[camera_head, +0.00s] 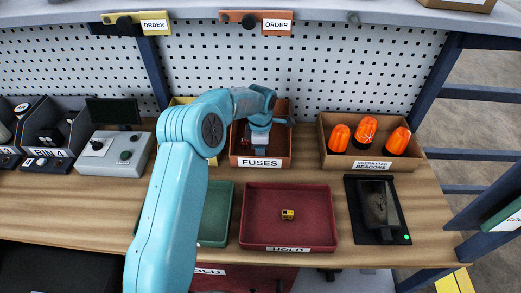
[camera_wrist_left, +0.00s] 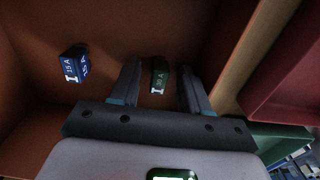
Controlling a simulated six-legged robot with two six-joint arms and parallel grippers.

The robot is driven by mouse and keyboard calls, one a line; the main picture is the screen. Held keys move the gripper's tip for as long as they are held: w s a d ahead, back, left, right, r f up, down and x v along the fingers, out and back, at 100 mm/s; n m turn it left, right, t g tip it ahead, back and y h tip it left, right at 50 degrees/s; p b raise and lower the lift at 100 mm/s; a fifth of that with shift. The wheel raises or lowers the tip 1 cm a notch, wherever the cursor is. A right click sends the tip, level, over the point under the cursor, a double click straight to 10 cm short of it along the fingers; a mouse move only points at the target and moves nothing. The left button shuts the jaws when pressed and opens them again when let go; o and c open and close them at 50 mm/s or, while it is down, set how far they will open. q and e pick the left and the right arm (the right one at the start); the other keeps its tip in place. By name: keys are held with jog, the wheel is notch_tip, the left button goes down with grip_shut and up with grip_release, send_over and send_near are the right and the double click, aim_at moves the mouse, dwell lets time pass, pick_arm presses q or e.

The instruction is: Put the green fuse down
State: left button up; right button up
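A green fuse (camera_wrist_left: 158,79) marked 30 A shows in the left wrist view inside the orange-brown fuses bin (camera_head: 262,162). My left gripper (camera_wrist_left: 158,68) is open, with one finger on each side of the green fuse and a gap visible on both sides. In the head view my left arm reaches over the bin and hides much of its inside, and I cannot pick out the green fuse there. Whether the fuse rests flat on the bin floor is hard to tell. My right gripper is not in view.
A blue 15 A fuse (camera_wrist_left: 74,64) lies in the same bin, left of my fingers. A yellow fuse (camera_head: 288,215) sits on the red hold tray (camera_head: 262,232). A green tray (camera_head: 216,215), a beacon box (camera_head: 371,163) and a black device (camera_head: 378,209) stand nearby.

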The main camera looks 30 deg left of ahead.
pick_arm(q)
jog(key=shift+r+p, duration=0.35)
jog(key=shift+p, duration=0.05)
notch_tip(320, 180, up, 12)
jog(key=b, duration=0.2)
jog(key=shift+f, duration=0.15)
jog(key=shift+w+a+f, duration=0.1)
jog(key=shift+w, duration=0.05)
jog(key=shift+s, duration=0.2)
